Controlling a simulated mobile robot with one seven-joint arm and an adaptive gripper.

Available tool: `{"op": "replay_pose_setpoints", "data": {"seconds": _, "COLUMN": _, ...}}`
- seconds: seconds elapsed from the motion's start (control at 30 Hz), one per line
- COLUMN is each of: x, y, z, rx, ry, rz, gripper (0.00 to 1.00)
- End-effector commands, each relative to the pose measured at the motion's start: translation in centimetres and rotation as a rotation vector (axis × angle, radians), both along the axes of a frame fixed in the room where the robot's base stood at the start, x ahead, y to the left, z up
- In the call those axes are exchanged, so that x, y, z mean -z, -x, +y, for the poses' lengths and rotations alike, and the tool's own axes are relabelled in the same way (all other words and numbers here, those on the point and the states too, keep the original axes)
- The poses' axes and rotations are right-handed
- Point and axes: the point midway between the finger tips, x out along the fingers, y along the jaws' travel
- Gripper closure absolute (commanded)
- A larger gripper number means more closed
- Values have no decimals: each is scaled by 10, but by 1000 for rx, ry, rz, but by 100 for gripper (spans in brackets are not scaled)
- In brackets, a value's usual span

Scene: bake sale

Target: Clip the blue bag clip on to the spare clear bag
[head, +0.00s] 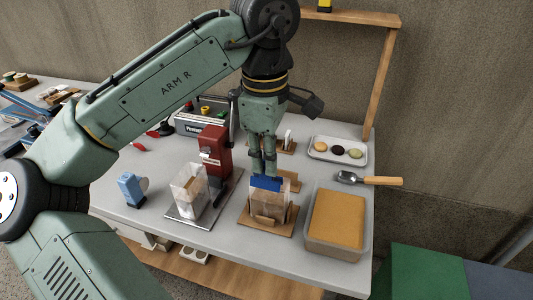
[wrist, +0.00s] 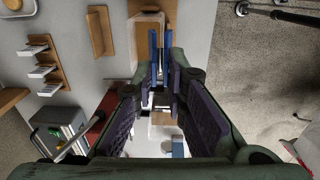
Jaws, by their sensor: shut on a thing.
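My gripper (head: 264,168) points down, shut on the blue bag clip (head: 266,184). The clip's two blue bars also show beyond the fingers in the wrist view (wrist: 154,48). Directly below it, a clear bag (head: 268,203) stands upright on a wooden stand (head: 258,223). The clip overlaps the bag's top edge in the head view; I cannot tell whether its bars straddle the bag's mouth or touch it. Another clear bag (head: 187,181) stands to the left on a metal plate.
A red press (head: 215,150) stands left of my gripper. A grey tub (head: 344,252) with an orange-tan top is at the right. A scoop (head: 368,180) and a tray of round cookies (head: 320,155) lie behind it.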

Motion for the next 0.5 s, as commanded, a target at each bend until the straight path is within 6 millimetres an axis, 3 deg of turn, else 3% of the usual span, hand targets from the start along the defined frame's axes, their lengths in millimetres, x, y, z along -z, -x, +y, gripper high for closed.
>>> {"op": "replay_pose_setpoints", "data": {"seconds": 0.5, "x": 7, "y": 0, "z": 0, "rx": -1, "ry": 2, "rz": 1, "gripper": 100}}
